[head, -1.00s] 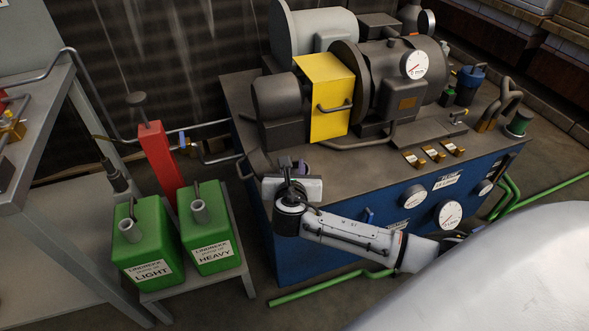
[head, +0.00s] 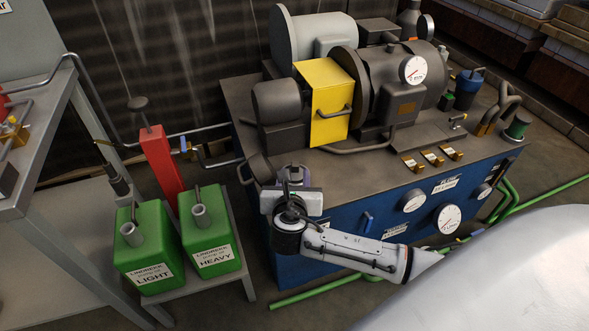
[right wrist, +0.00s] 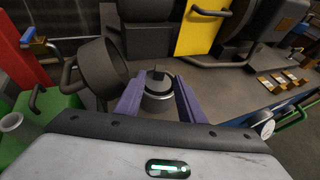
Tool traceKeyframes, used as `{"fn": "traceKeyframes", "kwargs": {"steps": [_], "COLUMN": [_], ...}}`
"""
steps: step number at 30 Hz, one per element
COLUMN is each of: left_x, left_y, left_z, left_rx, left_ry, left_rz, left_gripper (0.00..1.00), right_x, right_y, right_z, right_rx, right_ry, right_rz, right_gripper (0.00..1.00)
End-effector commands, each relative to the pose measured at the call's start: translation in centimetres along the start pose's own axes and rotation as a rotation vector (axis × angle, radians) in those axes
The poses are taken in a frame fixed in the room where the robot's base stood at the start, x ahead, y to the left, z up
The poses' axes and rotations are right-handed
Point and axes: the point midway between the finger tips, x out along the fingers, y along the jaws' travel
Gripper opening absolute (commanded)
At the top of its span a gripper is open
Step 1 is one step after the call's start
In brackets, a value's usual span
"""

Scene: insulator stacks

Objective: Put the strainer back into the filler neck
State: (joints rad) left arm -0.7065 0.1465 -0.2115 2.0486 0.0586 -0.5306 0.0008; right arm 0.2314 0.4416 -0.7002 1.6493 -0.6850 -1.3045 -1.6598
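My right gripper (head: 288,174) is over the near left corner of the blue tank (head: 345,225). Its two purple fingers also show in the right wrist view (right wrist: 158,88), spread apart. Between them is a round piece (right wrist: 158,97) with a bright metal band and a dark knob on top, upright. It looks like the strainer or the filler neck's top; I cannot tell which, nor whether the fingers grip it. A dark round cap or lid (right wrist: 106,68) stands tilted just left of the fingers, and shows in the head view too (head: 262,168). My left gripper is out of view.
A yellow guard (head: 331,102) and a dark motor housing (head: 386,95) stand behind on the tank top. Green cans (head: 149,258) sit on a low stand to the left, near a red post (head: 161,170). The tank top's front middle is mostly clear.

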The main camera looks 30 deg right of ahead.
Motion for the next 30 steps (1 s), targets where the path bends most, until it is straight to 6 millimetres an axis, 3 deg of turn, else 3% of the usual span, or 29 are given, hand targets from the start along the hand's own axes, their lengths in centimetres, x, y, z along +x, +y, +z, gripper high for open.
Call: {"fn": "traceKeyframes", "kwargs": {"steps": [3,9,14,17,20,24,27,30], "left_x": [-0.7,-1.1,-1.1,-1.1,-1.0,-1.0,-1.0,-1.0], "left_y": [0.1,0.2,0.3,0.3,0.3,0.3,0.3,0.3], "left_z": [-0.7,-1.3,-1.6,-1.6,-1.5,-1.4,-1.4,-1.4], "left_rx": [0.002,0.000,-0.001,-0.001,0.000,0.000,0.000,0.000], "left_ry": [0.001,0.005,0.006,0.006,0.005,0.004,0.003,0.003], "left_rz": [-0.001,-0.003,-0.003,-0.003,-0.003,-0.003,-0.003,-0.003], "left_gripper": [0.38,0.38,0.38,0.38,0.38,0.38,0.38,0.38], "right_x": [-3.0,-6.6,-8.0,-8.7,-10.1,-14.5,-18.1,-20.8], "right_y": [0.1,0.1,0.0,0.3,0.8,1.6,1.7,1.1], "right_z": [0.2,0.1,-0.1,-2.0,-6.6,-14.6,-18.2,-19.8], "right_rx": [0.000,-0.001,0.004,0.083,0.310,0.883,1.357,1.792], "right_ry": [0.003,0.003,0.004,0.063,0.220,0.562,0.781,0.927], "right_rz": [0.004,0.003,0.002,0.026,0.068,0.052,-0.061,-0.217], "right_gripper": [0.35,0.35,0.35,0.35,0.35,0.35,0.35,0.35]}}
